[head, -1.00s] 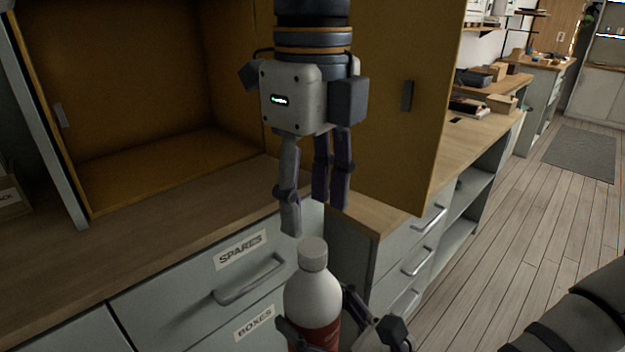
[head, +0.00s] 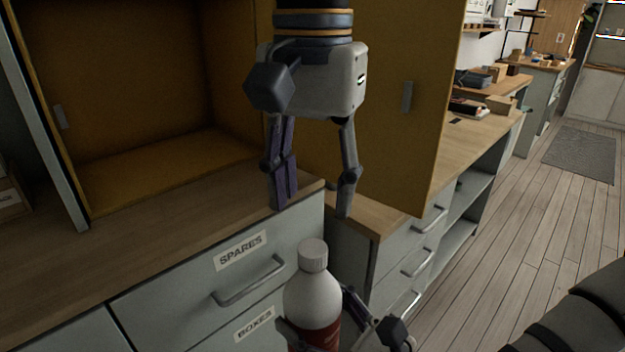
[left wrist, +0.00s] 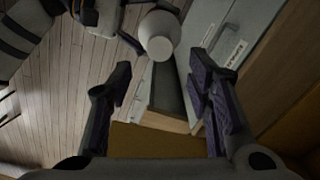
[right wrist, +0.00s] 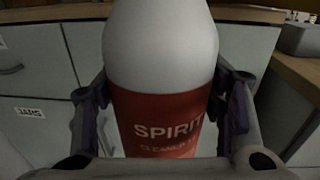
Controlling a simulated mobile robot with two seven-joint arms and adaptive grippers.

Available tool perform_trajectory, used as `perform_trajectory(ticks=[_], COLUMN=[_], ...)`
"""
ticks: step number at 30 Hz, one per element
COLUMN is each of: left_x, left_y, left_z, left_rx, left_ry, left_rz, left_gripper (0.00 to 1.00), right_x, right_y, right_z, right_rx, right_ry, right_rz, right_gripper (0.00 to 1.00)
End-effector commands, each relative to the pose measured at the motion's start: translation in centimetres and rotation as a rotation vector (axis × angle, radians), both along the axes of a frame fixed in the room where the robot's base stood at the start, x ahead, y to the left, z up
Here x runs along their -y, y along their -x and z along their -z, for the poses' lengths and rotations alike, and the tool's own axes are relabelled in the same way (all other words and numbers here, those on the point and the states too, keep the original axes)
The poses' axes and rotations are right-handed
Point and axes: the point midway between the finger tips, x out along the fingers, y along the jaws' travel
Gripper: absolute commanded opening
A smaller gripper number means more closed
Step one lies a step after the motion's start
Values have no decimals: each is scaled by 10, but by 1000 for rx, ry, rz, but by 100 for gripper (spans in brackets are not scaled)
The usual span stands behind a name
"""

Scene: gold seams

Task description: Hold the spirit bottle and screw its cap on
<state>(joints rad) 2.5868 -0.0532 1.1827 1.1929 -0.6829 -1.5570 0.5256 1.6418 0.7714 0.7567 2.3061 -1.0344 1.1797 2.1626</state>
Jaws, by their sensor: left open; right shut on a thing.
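The spirit bottle (head: 312,300) is white with a red label and stands upright in the head view. My right gripper (right wrist: 163,115) is shut on its body, with fingers on both sides of the label. The cap (head: 313,254) is grey-white and sits at the bottle's neck; I cannot tell how tightly it is on. My left gripper (head: 312,212) is open and empty, pointing down above the cap and apart from it. In the left wrist view the cap (left wrist: 159,47) shows beyond and between the open fingers.
A wooden worktop (head: 150,225) with an open yellow cabinet (head: 165,170) stands behind. Grey drawers marked SPARES (head: 240,250) and BOXES are close behind the bottle. The cabinet's open door (head: 385,120) is behind my left gripper. Free floor (head: 500,240) lies to the right.

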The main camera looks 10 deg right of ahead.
Motion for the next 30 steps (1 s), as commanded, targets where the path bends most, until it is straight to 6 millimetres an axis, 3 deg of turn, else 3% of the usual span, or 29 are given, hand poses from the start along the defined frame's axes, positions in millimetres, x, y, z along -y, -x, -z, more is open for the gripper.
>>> perform_trajectory(ticks=[12, 18, 25, 26, 30], left_x=[0, 0, 0, 0, 0], left_y=[0, 0, 0, 0, 0], left_z=[64, 76, 76, 76, 76], left_rx=[-3, 0, 1, 1, 1], left_ry=[1, 1, 1, 1, 1], left_rz=[1, 1, 1, 1, 1], left_gripper=[46, 46, 46, 44, 12], right_x=[0, 0, 0, 0, 0], right_y=[0, 0, 0, 0, 0], right_z=[-2, -3, -3, -3, -3], right_rx=[6, 7, 7, 7, 7], right_ry=[-2, -3, -3, -3, -3], right_rz=[0, 0, 0, 0, 0], right_gripper=[0, 0, 0, 0, 0])
